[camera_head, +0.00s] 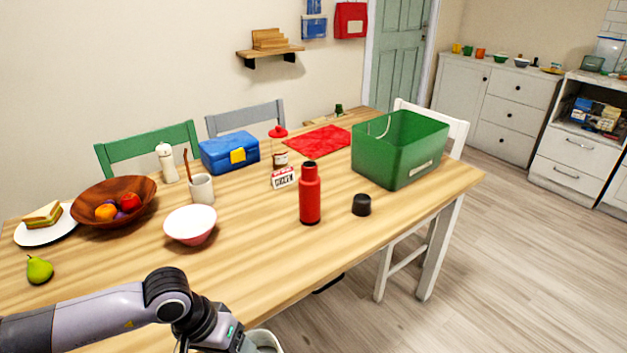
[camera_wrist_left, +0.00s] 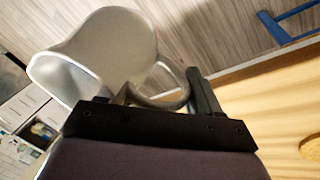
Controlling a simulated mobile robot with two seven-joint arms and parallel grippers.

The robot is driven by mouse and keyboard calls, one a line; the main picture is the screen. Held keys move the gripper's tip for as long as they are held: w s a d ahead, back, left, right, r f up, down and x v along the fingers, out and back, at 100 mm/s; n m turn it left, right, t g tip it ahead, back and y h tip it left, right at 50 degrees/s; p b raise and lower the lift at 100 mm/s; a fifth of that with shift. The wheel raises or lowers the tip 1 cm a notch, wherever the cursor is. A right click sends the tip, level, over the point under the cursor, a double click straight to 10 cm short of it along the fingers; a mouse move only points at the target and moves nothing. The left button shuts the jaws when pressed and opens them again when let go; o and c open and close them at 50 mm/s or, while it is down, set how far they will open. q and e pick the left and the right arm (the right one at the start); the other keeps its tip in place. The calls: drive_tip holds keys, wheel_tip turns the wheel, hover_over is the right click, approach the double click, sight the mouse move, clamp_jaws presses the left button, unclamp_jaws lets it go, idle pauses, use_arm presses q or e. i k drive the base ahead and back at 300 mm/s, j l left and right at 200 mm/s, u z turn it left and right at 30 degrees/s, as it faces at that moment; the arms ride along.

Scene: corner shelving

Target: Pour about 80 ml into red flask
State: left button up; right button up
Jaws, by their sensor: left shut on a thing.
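The red flask (camera_head: 310,196) stands upright on the wooden table near its front edge. A black cap (camera_head: 361,205) lies on the table to its right, apart from it. My left gripper (camera_wrist_left: 160,97) is shut on the handle of a whitish jug (camera_wrist_left: 105,50). The jug also shows at the bottom edge of the head view (camera_head: 267,341), largely cut off, in front of the table and well short of the flask. Its contents are hidden. My right gripper is not in view.
Close to the flask are a small sign (camera_head: 284,178), a pink-and-white bowl (camera_head: 190,226) and a green crate (camera_head: 400,160). A mug (camera_head: 202,189), a blue box (camera_head: 230,153) and a fruit bowl (camera_head: 90,207) stand farther left. The table front before the flask is clear.

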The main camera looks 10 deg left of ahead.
sight(308, 182)
drive_tip(key=i+l, duration=0.2)
drive_tip(key=i+l+u, duration=0.15)
drive_tip(key=l, duration=0.3)
drive_tip(key=i+l, duration=0.25)
drive_tip(key=i+l+u, duration=0.1)
drive_tip(key=l, duration=0.3)
drive_tip(key=i+l, duration=0.3)
drive_tip(key=i+l+u, duration=0.15)
drive_tip(key=l, duration=0.25)
drive_tip(key=i+l, duration=0.2)
drive_tip(key=l, duration=0.2)
drive_tip(key=i+l+u, duration=0.1)
drive_tip(key=l, duration=0.25)
drive_tip(key=i, duration=0.05)
